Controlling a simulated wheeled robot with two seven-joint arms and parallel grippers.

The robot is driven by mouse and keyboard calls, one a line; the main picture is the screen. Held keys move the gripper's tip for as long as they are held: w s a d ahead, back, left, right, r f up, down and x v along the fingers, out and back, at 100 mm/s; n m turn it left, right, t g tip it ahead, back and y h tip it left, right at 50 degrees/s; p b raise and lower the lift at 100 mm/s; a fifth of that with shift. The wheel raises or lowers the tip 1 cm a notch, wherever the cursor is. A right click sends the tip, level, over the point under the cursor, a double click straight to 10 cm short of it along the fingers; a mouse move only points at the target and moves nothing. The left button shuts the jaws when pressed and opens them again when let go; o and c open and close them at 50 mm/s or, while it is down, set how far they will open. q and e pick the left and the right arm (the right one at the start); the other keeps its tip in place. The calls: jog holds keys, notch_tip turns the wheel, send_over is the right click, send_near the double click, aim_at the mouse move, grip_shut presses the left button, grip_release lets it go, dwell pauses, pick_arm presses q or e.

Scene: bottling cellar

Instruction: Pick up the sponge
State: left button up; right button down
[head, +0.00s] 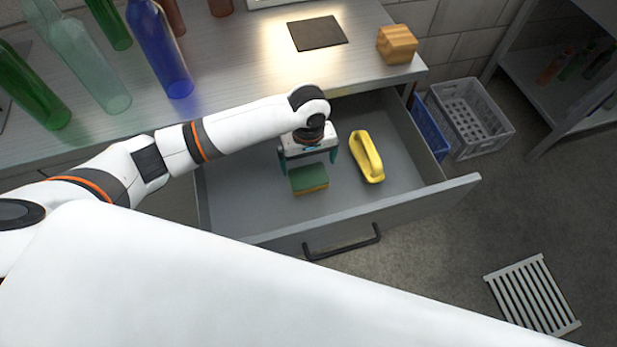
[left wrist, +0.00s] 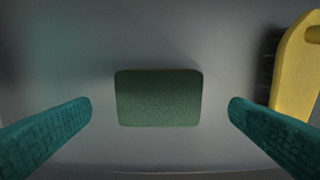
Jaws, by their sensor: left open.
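The sponge (head: 310,179) lies flat in the open drawer (head: 250,205), green on top with a yellowish lower side. In the left wrist view the green sponge (left wrist: 158,98) sits centred between the two teal fingers, with a gap on each side. My left gripper (head: 309,168) is open and empty, pointing down above the sponge. It also shows in the left wrist view (left wrist: 160,112). My right gripper is not in view.
A yellow brush (head: 367,157) lies in the drawer right of the sponge and shows in the left wrist view (left wrist: 297,65). Several glass bottles stand on the counter (head: 230,75), with a wooden block (head: 396,44) at its right corner. Crates (head: 470,115) stand on the floor.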

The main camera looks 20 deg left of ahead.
aim_at(308, 173)
pick_arm(q)
notch_tip(308, 173, down, 5)
jog(key=shift+a+f+b, duration=0.1)
jog(key=shift+b, duration=0.3)
jog(key=shift+c, duration=0.2)
jog(key=c, duration=0.8)
